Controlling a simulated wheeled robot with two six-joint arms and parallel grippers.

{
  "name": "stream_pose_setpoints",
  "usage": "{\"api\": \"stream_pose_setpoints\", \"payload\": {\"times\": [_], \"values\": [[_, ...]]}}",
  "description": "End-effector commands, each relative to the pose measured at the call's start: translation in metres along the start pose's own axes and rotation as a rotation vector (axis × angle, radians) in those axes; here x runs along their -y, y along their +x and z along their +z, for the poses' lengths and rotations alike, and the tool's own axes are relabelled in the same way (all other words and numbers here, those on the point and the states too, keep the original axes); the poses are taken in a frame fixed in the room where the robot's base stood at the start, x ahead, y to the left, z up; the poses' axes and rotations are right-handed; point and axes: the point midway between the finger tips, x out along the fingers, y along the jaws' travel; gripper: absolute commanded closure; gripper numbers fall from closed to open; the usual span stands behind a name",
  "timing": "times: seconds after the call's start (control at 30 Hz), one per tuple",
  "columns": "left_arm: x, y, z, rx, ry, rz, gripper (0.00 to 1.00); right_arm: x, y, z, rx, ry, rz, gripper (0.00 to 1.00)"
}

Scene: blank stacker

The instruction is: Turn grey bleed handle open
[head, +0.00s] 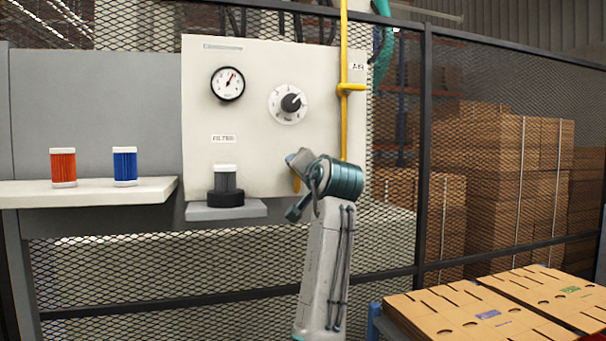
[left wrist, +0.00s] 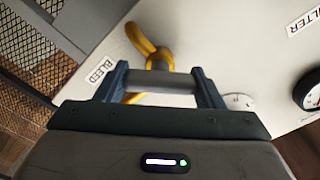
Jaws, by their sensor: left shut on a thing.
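The grey bleed handle (left wrist: 160,82) is a short grey bar below a curved yellow pipe end (left wrist: 148,42) in the left wrist view, close to the "BLEED" label (left wrist: 102,72). My left gripper (left wrist: 161,80) is shut on it, with one blue-grey finger at each end of the bar. In the head view my left gripper (head: 300,160) is at the lower right of the white panel (head: 260,130). There the handle is hidden behind my wrist, and only a bit of yellow (head: 296,184) shows. My right gripper is not in view.
The panel carries a round gauge (head: 228,83), a dial knob (head: 290,103) and a yellow air pipe (head: 344,125). A grey filter (head: 225,178) stands in a black base on a ledge. Red (head: 63,167) and blue (head: 125,166) filters stand on the left shelf. Cardboard blanks (head: 500,308) lie right.

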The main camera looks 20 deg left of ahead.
Motion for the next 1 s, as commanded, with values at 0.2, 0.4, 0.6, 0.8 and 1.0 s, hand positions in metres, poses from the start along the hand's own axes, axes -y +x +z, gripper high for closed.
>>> {"api": "stream_pose_setpoints", "payload": {"times": [0.2, 0.4, 0.6, 0.8, 1.0], "values": [[0.0007, -0.0002, -0.0008, -0.002, 0.202, -0.002, 0.61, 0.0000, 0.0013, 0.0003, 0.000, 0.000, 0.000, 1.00], [0.0006, -0.0003, -0.0009, -0.003, 0.388, -0.002, 0.61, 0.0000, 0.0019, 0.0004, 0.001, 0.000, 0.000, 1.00], [0.0004, -0.0003, -0.0009, -0.003, 0.551, -0.002, 0.61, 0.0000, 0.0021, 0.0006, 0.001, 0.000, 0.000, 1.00], [0.0002, -0.0003, -0.0009, -0.003, 0.672, -0.003, 0.61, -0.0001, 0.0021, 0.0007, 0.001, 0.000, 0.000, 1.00], [0.0000, -0.0004, -0.0008, -0.003, 0.745, -0.003, 0.61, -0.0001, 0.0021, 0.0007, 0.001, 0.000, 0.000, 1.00]]}}
